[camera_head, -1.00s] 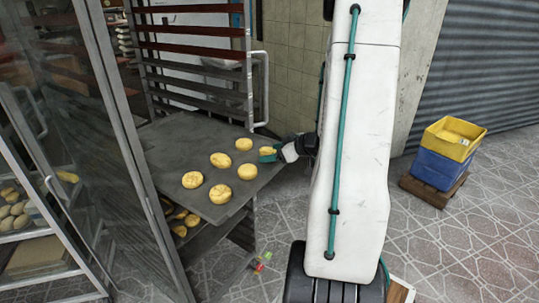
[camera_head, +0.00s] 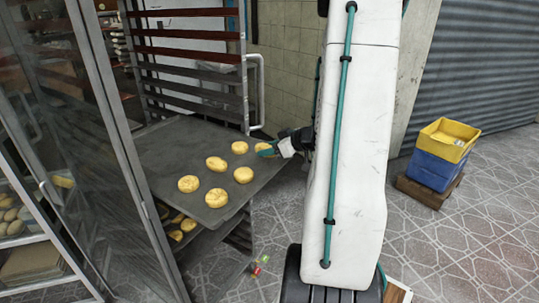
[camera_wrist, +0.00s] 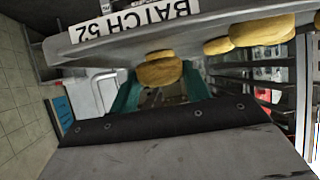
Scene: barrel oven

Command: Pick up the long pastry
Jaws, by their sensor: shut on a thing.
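My gripper (camera_head: 268,153), with teal fingers, is at the right edge of the grey tray (camera_head: 158,158). It is shut on a golden-yellow pastry (camera_head: 264,146). In the wrist view the pastry (camera_wrist: 160,73) sits between the two teal fingers, and my gripper (camera_wrist: 158,92) hides its lower part. The pastry looks elongated sideways there. In the head view it is small and partly covered by the gripper. Whether it is clear of the tray is hard to tell.
Several round pastries (camera_head: 217,164) lie spread on the tray. The tray juts from a rack (camera_head: 188,67), with more pastries (camera_head: 177,235) on a level below. A glass-sided frame (camera_head: 75,100) stands left.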

